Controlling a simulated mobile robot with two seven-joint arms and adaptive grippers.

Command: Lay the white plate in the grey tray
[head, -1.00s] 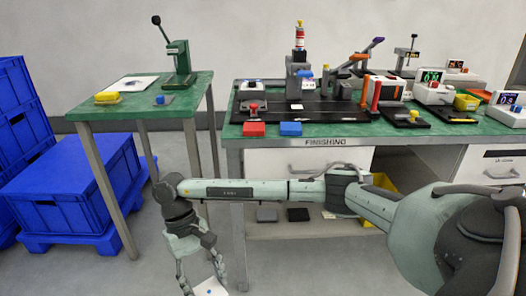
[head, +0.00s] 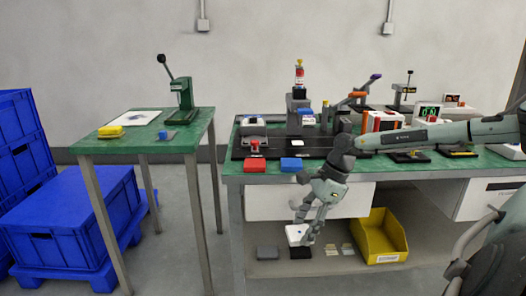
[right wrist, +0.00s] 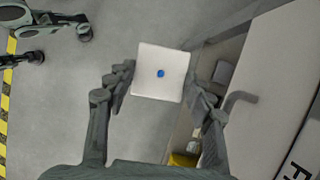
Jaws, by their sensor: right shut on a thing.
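The white plate (head: 295,235) is a thin square; the right wrist view shows it with a blue dot at its centre (right wrist: 148,60). My right gripper (head: 302,234) points down and is shut on the plate, one finger on each side in the right wrist view. It holds the plate in front of the workbench's lower shelf. A flat grey tray (head: 267,253) lies on that shelf, to the left of and below the plate in the head view. A black tray (head: 300,253) beside it is partly covered by the plate.
A yellow bin (head: 380,240) stands on the shelf to the right, with small pale cards (head: 346,249) beside it. White drawers (head: 280,200) and the green bench top (head: 235,167) are above. A green side table (head: 150,142) stands left; open floor lies between.

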